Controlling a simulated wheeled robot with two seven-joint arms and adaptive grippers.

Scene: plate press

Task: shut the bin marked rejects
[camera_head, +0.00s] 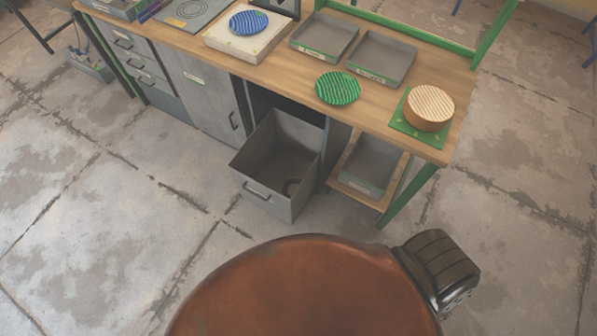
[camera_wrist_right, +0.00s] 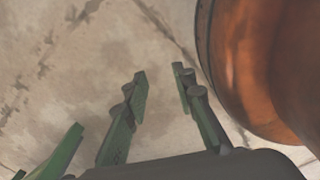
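A grey metal bin (camera_head: 264,188) is pulled out from under the workbench, its open top facing up and its handle on the front face. I cannot read any mark on it. My right gripper (camera_wrist_right: 161,84) shows only in the right wrist view. Its green fingers are apart, with nothing between them and bare floor beyond. My left gripper is in neither view. The bin does not show in the right wrist view.
The wooden bench (camera_head: 284,78) carries a green striped plate (camera_head: 338,88), a blue plate (camera_head: 249,21), two grey trays and a round wooden piece (camera_head: 429,107) on a green mat. A grey tray (camera_head: 366,172) sits on a shelf right of the bin. Floor in front is clear.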

